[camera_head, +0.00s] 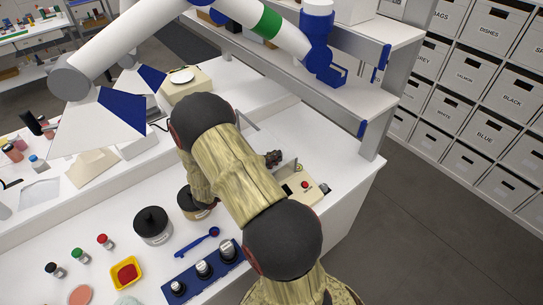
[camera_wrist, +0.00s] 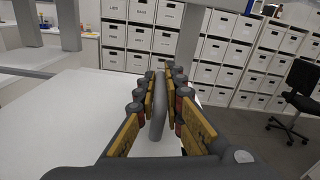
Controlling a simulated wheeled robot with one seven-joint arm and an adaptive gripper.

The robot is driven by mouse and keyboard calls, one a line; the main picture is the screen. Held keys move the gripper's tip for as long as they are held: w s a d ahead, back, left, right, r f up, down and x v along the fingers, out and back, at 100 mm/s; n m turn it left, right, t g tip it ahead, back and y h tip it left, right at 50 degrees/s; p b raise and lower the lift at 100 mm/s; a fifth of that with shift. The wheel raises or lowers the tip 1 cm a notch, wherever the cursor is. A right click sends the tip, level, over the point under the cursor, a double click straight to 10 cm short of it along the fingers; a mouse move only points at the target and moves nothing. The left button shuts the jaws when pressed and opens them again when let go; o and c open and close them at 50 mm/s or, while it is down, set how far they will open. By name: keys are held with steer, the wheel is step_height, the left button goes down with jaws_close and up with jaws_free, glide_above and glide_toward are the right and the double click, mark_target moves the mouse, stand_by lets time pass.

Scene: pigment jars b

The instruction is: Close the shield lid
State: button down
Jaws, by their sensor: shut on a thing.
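My gripper (camera_wrist: 160,85) is shut on a grey rounded bar (camera_wrist: 158,108), which stands upright between its yellow-sided fingers in the wrist view. The bar looks like part of the shield lid, but I cannot tell for sure. In the head view my gripper (camera_head: 273,158) is the small dark shape beyond my arm. Next to it is a beige machine base (camera_head: 318,191) with a red button (camera_head: 305,184), near the right end of the white bench. My arm hides much of this machine. How far the lid stands open cannot be made out.
A raised shelf (camera_head: 345,95) stands behind. Labelled boxes (camera_head: 490,130) line the wall.

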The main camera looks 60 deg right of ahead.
steer(key=c, duration=2.1)
jaws_free()
steer(key=shift+s+a+f, duration=0.2)
steer(key=shift+s, duration=0.2)
steer(key=shift+o, duration=1.1)
steer(key=shift+d, duration=0.1)
steer(key=shift+w+r, duration=0.1)
steer(key=v, duration=1.2)
